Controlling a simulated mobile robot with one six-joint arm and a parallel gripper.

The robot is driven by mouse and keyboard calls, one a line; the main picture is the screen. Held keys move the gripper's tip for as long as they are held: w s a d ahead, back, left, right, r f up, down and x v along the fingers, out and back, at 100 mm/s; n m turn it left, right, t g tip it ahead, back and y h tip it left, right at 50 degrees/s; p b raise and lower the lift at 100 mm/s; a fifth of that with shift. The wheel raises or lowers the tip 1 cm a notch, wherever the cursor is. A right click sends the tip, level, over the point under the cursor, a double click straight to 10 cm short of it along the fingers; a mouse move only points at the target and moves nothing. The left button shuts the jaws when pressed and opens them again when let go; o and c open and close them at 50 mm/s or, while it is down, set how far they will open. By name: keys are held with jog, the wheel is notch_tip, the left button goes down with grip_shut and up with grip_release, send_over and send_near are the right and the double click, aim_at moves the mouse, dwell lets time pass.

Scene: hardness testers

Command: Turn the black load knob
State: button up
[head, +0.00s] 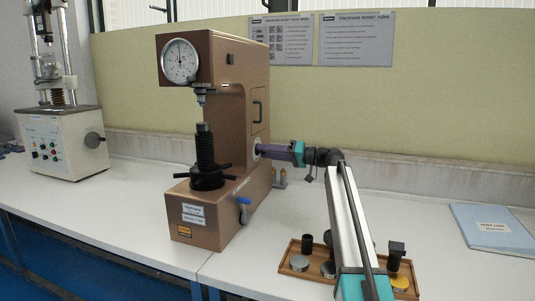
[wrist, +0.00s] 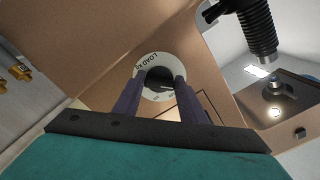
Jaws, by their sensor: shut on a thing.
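The brown hardness tester (head: 222,215) stands on the white bench in the head view. The black load knob (wrist: 159,77) sits in the middle of a white ring marked "LOAD kg" (wrist: 145,61) in the wrist view. My gripper (wrist: 159,84) is shut on the knob, with one purple finger on each side of it. In the head view my gripper (head: 262,150) reaches the tester's right side from the right, roughly level. It hides most of the knob there, and only part of the pale ring (head: 256,147) shows.
A wooden tray (head: 290,259) with several parts lies under my arm. A blue folder (head: 493,232) lies at the right. Another machine (head: 62,140) stands far left.

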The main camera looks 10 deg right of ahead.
jog(key=o, duration=1.1)
jog(key=shift+a, duration=0.1)
jog(key=shift+c, duration=0.2)
jog(key=p+v, duration=0.1)
jog(key=v, duration=1.3)
